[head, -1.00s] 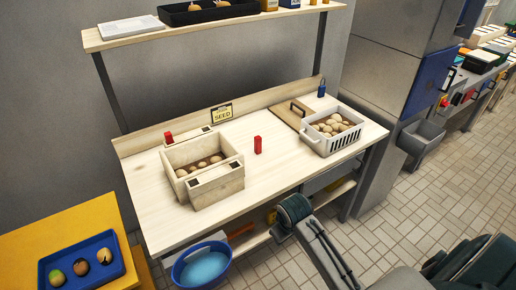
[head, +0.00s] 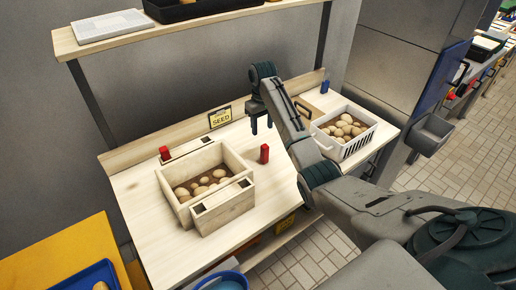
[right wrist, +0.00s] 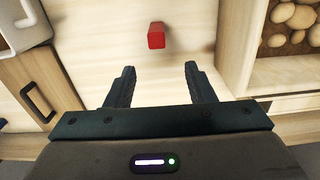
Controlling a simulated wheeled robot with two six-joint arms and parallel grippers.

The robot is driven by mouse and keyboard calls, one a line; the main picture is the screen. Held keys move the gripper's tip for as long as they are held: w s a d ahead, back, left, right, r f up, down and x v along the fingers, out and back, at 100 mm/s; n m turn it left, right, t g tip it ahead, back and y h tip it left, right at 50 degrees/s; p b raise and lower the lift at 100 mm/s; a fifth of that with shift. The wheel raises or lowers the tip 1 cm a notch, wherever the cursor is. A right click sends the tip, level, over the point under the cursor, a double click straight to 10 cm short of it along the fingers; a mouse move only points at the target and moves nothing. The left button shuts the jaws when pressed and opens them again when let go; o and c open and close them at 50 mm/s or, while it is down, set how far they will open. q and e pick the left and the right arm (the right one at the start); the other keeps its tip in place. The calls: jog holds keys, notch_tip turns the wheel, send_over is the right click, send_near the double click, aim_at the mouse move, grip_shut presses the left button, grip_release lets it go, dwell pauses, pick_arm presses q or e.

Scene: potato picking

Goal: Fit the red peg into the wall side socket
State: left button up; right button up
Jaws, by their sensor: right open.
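A red peg (head: 264,153) stands alone on the bench, right of the wooden seed box (head: 228,213). It also shows in the right wrist view (right wrist: 156,36), ahead of my fingertips and apart from them. My right gripper (head: 261,124) is open and empty, above the bench just behind the peg in the head view; it also shows in the right wrist view (right wrist: 159,85). The box's wall side has a dark square socket (head: 207,140) at its right end; a second red peg (head: 165,153) stands at its left end. My left gripper is out of view.
The box holds several potatoes. A white basket (head: 345,147) of potatoes stands at the bench's right end, partly behind my right arm. A blue item (head: 325,87) stands behind it. A shelf (head: 190,25) hangs above the bench. The bench left of the box is bare.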

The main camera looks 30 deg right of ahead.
aim_at(265, 146)
jog(key=f, duration=0.2)
jog(key=s+f+p, duration=0.1)
jog(key=f, duration=0.1)
jog(key=shift+s, duration=0.2)
jog(key=shift+w+f, duration=0.15)
jog(key=shift+f, duration=0.15)
jog(key=f, duration=0.1)
jog(key=f+p, duration=0.1)
jog(key=f, duration=0.1)
jog(key=f+p, duration=0.1)
jog(key=shift+d+f, duration=0.15)
jog(key=shift+d, duration=0.1)
jog(key=shift+f, duration=0.35)
jog(key=shift+c, duration=0.7)
jog(key=c, duration=0.9)
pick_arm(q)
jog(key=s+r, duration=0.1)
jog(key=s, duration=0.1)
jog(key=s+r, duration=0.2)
pick_arm(e)
jog(key=shift+r, duration=0.15)
